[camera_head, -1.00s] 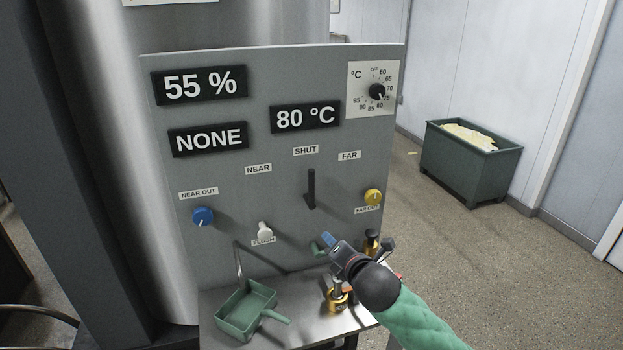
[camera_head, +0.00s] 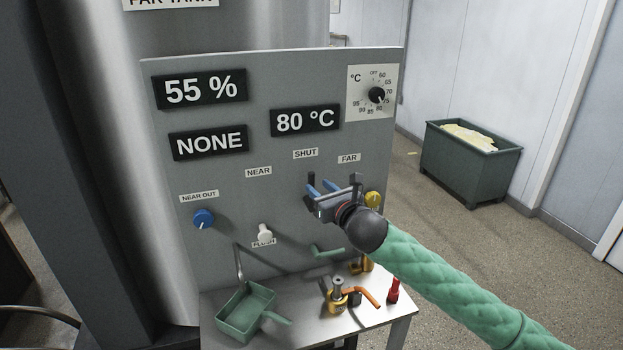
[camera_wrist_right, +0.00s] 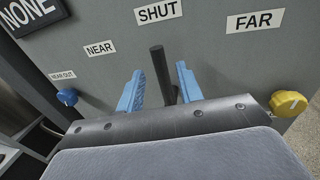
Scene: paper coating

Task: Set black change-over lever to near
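The black change-over lever (camera_wrist_right: 158,62) stands upright under the SHUT label (camera_wrist_right: 158,11) in the right wrist view. The NEAR label (camera_wrist_right: 100,48) is left of it and the FAR label (camera_wrist_right: 255,21) right. My right gripper (camera_head: 321,187) is at the panel, its blue fingers apart, one on each side of the lever. The fingers look clear of the lever; I cannot tell whether either touches. In the head view the gripper hides most of the lever. My left gripper is not in view.
A blue knob (camera_head: 203,218), white flush knob (camera_head: 264,232) and yellow knob (camera_head: 373,199) stick out of the panel. A green scoop-like tray (camera_head: 245,310), brass valve (camera_head: 338,297) and red-handled piece (camera_head: 393,291) are on the shelf below. A green bin (camera_head: 470,165) stands at right.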

